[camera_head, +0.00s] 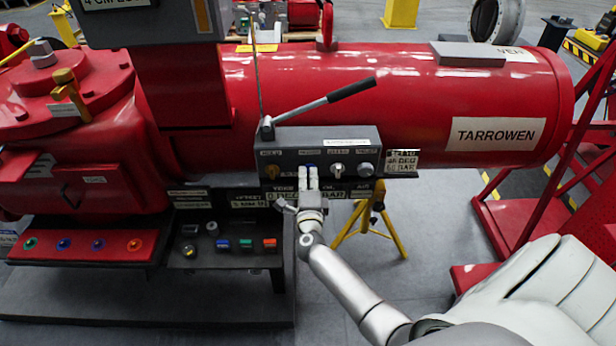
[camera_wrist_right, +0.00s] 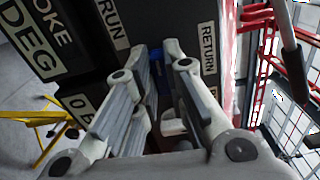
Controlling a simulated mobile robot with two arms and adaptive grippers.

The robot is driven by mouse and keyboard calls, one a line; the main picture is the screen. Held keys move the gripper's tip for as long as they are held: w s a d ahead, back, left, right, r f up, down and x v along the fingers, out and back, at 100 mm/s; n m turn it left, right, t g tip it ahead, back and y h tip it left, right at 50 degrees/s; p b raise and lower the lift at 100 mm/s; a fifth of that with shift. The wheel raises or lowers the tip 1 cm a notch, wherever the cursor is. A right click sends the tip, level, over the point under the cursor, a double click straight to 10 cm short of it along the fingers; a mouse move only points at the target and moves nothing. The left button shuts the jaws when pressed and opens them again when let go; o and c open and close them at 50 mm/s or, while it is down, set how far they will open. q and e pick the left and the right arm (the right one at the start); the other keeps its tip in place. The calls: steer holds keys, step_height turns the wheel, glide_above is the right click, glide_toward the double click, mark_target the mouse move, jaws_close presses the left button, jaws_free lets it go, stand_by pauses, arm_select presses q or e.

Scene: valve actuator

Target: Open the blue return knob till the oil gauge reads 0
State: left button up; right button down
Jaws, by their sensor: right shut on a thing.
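The blue return knob (camera_wrist_right: 166,84) shows as a dark blue patch between my right gripper's fingers in the wrist view, beside the RETURN label (camera_wrist_right: 208,50). My right gripper (camera_head: 308,176) reaches up to the front of the grey control panel (camera_head: 318,147) in the head view. Its fingers are shut on the knob and hide most of it. The oil gauge readout (camera_head: 334,196) is under the panel, just right of the gripper; its small text looks like 0 BAR. In the wrist view a finger partly covers a readout beginning with 0 (camera_wrist_right: 78,107). My left gripper is not in view.
A black-handled lever (camera_head: 325,101) rises above the panel. A yellow stand (camera_head: 370,222) stands below, right of my gripper.

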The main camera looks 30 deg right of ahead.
steer(key=c, duration=1.5)
jaws_free()
steer(key=v, duration=1.2)
steer(key=shift+s, duration=0.1)
steer(key=shift+f, duration=0.1)
